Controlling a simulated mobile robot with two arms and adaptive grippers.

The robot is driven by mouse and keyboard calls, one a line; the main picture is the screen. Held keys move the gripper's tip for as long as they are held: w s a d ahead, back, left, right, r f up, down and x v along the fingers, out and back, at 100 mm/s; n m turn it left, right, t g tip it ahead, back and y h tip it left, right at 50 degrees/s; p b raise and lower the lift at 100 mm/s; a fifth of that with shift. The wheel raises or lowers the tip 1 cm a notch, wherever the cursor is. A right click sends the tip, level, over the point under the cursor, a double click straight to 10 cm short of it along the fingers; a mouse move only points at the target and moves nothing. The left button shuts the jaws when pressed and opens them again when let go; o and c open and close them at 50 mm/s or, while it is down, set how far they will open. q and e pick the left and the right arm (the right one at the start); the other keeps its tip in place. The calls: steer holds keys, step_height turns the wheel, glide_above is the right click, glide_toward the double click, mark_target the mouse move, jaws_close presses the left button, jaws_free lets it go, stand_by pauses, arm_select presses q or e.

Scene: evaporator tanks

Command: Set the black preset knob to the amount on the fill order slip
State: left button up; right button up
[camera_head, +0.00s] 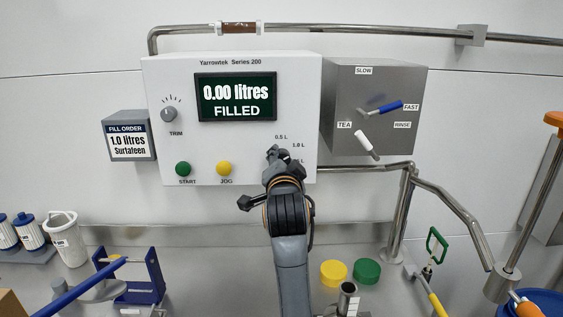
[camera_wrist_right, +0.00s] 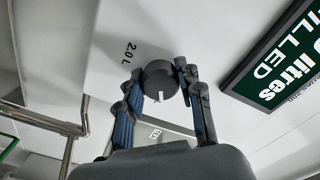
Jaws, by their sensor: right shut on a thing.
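The fill order slip (camera_head: 128,146) on the wall box at left reads 1.0 litres Surfateen. The black preset knob (camera_wrist_right: 158,80) is on the white panel, between the fingers of my right gripper (camera_wrist_right: 160,88), which is shut on it. Its white pointer mark faces down in the right wrist view; I cannot tell which amount it points to. A 2.0 L label (camera_wrist_right: 130,52) shows beside it. In the head view my right gripper (camera_head: 275,158) covers most of the knob; 0.5 L (camera_head: 281,137) and 1.0 L (camera_head: 298,145) labels show close by. My left gripper is not in view.
The white panel (camera_head: 230,158) has a display (camera_head: 237,97) reading 0.00 litres FILLED, a green START button (camera_head: 183,169), a yellow JOG button (camera_head: 224,168) and a TRIM knob (camera_head: 168,114). A grey lever box (camera_head: 385,85) stands right of it. Pipes run further right.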

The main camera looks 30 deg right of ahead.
stand_by(0.4)
steer(key=o, duration=1.2)
